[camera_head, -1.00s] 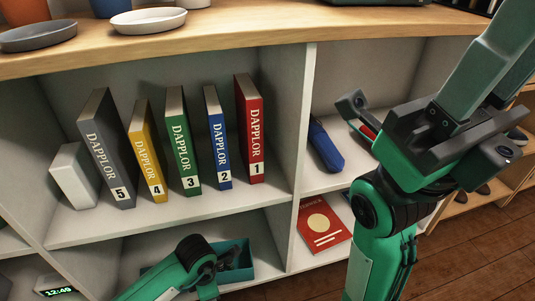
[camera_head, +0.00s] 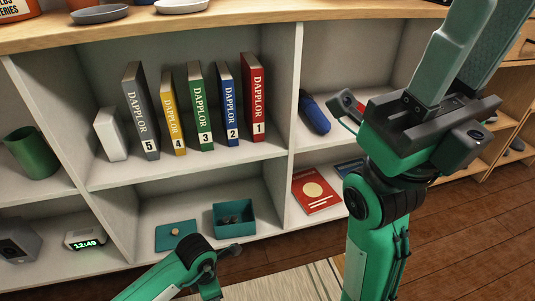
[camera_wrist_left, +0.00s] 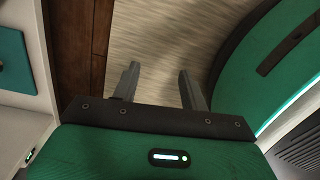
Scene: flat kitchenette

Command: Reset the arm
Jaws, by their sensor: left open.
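My left arm (camera_head: 172,276) comes in at the bottom of the head view, with its gripper out of that picture. In the left wrist view my left gripper (camera_wrist_left: 158,70) is open, its two fingers apart with only the floor mat showing between them. My right gripper (camera_head: 480,45) is large at the right of the head view, raised with its fingers pointing up. Its fingers overlap from this angle, so I cannot tell whether they are apart. I see no object held in it.
The shelf unit (camera_head: 298,85) holds numbered books (camera_head: 203,118) and a blue case (camera_head: 314,112). Below are a teal bin (camera_head: 218,222), clock (camera_head: 85,239) and red book (camera_head: 316,191). A striped mat (camera_head: 285,284) lies on the wooden floor. The shelf edge (camera_wrist_left: 43,60) is beside my left gripper.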

